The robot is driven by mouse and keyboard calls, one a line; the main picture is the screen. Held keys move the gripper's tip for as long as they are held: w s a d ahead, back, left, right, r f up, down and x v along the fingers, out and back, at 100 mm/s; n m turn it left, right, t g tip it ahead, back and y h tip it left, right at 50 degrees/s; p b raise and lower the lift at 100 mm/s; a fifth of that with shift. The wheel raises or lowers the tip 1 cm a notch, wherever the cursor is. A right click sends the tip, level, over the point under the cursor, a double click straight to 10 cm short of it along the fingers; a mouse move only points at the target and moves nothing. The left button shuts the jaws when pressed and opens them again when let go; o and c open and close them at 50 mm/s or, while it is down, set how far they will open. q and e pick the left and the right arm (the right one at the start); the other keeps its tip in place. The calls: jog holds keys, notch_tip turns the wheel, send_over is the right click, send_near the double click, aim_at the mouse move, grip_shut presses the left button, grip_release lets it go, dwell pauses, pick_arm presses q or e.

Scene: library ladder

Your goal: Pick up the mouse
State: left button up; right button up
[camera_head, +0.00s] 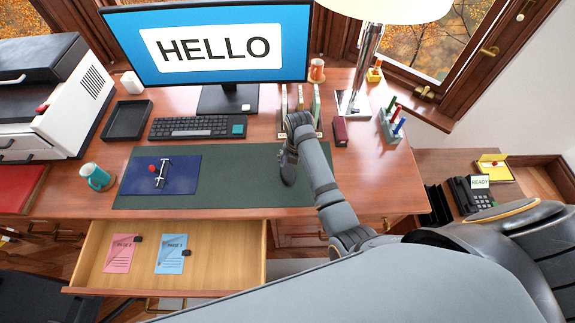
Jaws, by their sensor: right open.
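My right gripper (288,172) reaches down over the right part of the dark green desk mat (235,185), and its jaws are open. My right arm comes in from the lower right and bends down at the wrist. I cannot make out a mouse anywhere; the spot under and behind the right gripper is hidden by the gripper and wrist. The keyboard (197,128) lies behind the mat, below the monitor (215,45). My left gripper is not in view.
The drawer (110,236) is open at the front. A lamp (369,60) and dark red box (340,131) stand right of the wrist.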

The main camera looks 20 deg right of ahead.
aim_at(288, 170)
jog(key=w+r+n, duration=0.1)
jog(key=a+r+n, duration=0.1)
jog(key=w+n, duration=0.1)
jog(key=n, duration=0.1)
jog(key=shift+w+a+r, duration=0.3)
jog(key=shift+w+r, duration=0.05)
jog(key=shift+r, duration=0.05)
jog(key=shift+n, duration=0.7)
jog(key=f, duration=0.5)
jog(key=f+p, duration=0.1)
jog(key=f, duration=0.4)
jog(key=shift+w+a, duration=0.15)
jog(key=shift+a, duration=0.05)
jog(key=shift+c, duration=0.4)
jog(key=c, duration=1.2)
